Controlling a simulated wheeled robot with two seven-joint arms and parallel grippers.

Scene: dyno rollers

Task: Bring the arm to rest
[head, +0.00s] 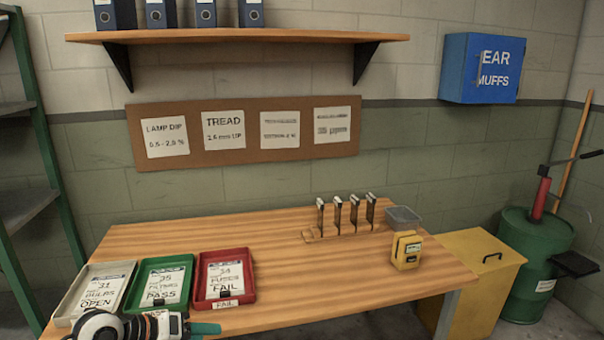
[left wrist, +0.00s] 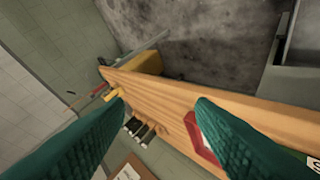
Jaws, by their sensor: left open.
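My left gripper (head: 207,329) shows at the bottom left of the head view, low at the table's front edge, in front of the green and red trays. Its teal fingers point to the right, and one hides the other there. In the left wrist view the two green fingers of my left gripper (left wrist: 160,104) stand wide apart with nothing between them. My right gripper is in neither view.
The wooden table (head: 330,275) carries a white tray (head: 68,310), a green tray (head: 137,303) and a red tray (head: 251,291), each with a card. A yellow device (head: 406,262) and a rack of several upright pieces (head: 309,239) stand farther right. The table's middle is clear.

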